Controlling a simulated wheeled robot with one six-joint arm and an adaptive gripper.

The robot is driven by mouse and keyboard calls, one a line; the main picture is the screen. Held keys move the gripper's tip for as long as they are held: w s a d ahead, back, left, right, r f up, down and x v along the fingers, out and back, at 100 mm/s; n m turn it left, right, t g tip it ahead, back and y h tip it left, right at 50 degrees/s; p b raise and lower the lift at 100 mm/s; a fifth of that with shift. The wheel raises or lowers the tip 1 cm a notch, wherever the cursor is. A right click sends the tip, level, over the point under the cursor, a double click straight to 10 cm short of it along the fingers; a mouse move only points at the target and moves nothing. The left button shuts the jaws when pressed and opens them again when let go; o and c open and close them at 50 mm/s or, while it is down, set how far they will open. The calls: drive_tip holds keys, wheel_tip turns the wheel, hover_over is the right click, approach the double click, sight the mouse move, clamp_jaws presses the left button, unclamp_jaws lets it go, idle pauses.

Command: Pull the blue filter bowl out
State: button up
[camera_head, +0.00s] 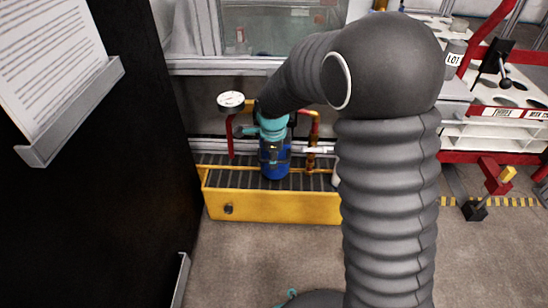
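The blue filter bowl (275,166) is in the middle left of the head view, upright, low over the dark slatted top of a yellow tray. It hangs or stands below a teal filter head (272,127) on a pipe run. My dark arm reaches from the lower right, over and down toward the filter. The end of my arm is close to the filter head, and my gripper is hidden or merges with the teal and dark parts there. I cannot tell whether it touches the bowl.
A round gauge (231,100), red pipes and brass fittings flank the filter. The yellow tray (270,206) sits below it. A black panel (90,200) with a paper holder stands close on the left. A red-framed rack (490,130) stands at right. Grey floor is open in front.

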drive_tip(key=shift+f, duration=0.1)
clamp_jaws()
drive_tip(key=s+b, duration=0.3)
drive_tip(key=s, duration=0.9)
drive_tip(key=shift+a, duration=0.3)
unclamp_jaws()
drive_tip(key=shift+d, duration=0.1)
